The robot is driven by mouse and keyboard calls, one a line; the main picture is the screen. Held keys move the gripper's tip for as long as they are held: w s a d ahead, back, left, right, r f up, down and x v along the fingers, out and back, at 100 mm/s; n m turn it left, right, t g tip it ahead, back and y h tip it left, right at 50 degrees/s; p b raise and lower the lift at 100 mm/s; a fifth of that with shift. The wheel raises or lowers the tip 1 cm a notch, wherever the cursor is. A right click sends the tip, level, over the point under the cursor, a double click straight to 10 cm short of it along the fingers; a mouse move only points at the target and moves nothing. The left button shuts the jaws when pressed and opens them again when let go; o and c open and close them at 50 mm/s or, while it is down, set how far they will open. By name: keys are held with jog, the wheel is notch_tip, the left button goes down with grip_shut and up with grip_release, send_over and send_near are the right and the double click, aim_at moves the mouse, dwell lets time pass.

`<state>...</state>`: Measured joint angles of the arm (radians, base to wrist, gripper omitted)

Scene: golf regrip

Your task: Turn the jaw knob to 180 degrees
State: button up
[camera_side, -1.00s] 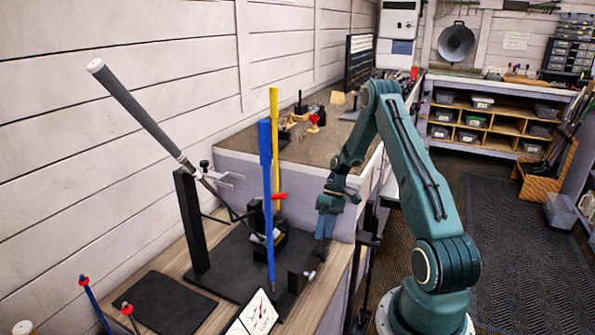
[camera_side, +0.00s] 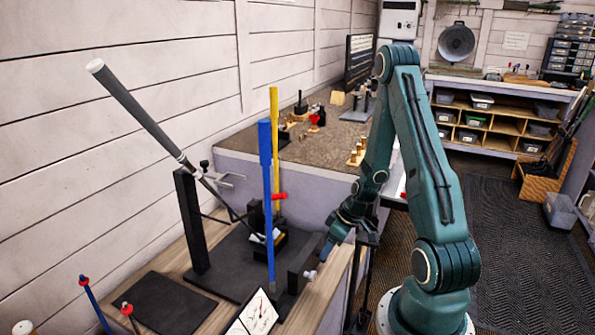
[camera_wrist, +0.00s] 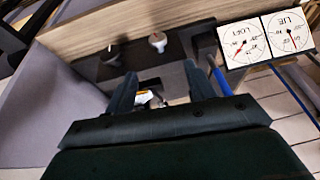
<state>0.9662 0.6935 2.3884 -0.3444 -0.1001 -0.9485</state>
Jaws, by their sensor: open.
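A small pale knob (camera_side: 309,274) sticks out from the dark block at the right end of the black fixture (camera_side: 225,262). It looks like the jaw knob, though no label shows. In the wrist view, a pale knob (camera_wrist: 158,40) stands beyond my fingertips, beside a dark knob (camera_wrist: 110,56). My gripper (camera_side: 326,250) is just above and to the right of the pale knob, apart from it. In the wrist view, my gripper (camera_wrist: 160,72) is open, its two fingers wide apart with nothing held. The angle of the knob is too small to read.
A club with a dark grip (camera_side: 135,105) leans in the fixture. A blue upright tool (camera_side: 266,190) and a yellow one (camera_side: 275,140) stand left of my gripper. Loft (camera_wrist: 245,43) and lie (camera_wrist: 288,32) dials sit at the right in the wrist view.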

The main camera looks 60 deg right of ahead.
aim_at(314, 273)
jog(key=shift+s+a+r+h, duration=0.3)
jog(key=shift+s+h, duration=0.1)
jog(key=shift+s, duration=0.15)
jog(key=shift+w+f, duration=0.1)
jog(key=shift+f, duration=0.05)
jog(key=shift+x, duration=6.7)
jog(key=shift+w, duration=0.1)
jog(key=c, duration=1)
jog(key=shift+o, duration=0.2)
